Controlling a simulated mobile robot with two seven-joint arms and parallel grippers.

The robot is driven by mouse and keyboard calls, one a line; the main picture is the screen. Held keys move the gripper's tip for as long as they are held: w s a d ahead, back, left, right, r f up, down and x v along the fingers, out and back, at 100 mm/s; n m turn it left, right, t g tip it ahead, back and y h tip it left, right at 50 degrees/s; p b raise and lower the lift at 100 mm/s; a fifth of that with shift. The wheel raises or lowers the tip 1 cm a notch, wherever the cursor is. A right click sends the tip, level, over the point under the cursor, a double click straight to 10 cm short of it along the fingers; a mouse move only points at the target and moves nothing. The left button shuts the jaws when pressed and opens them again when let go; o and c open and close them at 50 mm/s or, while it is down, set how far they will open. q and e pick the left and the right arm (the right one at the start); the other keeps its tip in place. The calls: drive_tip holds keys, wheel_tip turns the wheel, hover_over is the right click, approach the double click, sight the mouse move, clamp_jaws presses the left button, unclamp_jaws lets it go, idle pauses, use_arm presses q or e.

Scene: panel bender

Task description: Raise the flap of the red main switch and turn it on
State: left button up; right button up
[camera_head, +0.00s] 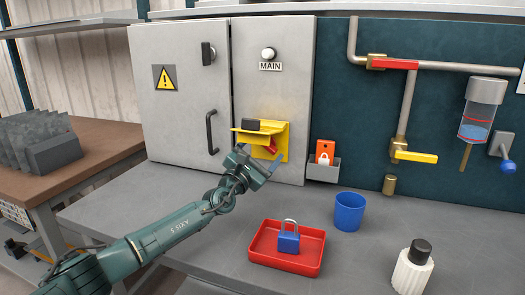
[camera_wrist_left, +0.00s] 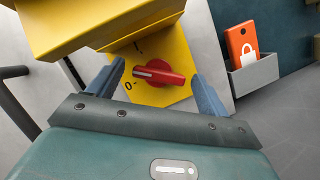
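The red main switch knob (camera_wrist_left: 158,73) sits on a yellow plate with a 0 and an I mark. Its white line points left, close to the 0. The knob also shows in the head view (camera_head: 271,147), partly hidden. The yellow flap (camera_head: 258,134) stands out raised above the knob, with a dark block on it; in the wrist view the flap (camera_wrist_left: 85,22) fills the upper left. My left gripper (camera_head: 259,157) is open before the switch. In the wrist view its fingers (camera_wrist_left: 157,72) lie either side of the knob, with gaps visible. My right gripper is out of view.
A grey cabinet door with a black handle (camera_head: 211,132) is left of the switch. A grey holder (camera_head: 323,170) with an orange tag is right. On the bench stand a red tray (camera_head: 262,263) with a blue padlock, a blue cup (camera_head: 349,212) and a white bottle (camera_head: 412,273).

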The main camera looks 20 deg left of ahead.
use_arm(q)
drive_tip(key=shift+o, duration=0.2)
drive_tip(key=p+v, duration=0.1)
drive_tip(key=v, duration=0.6)
drive_tip(key=shift+s, duration=0.25)
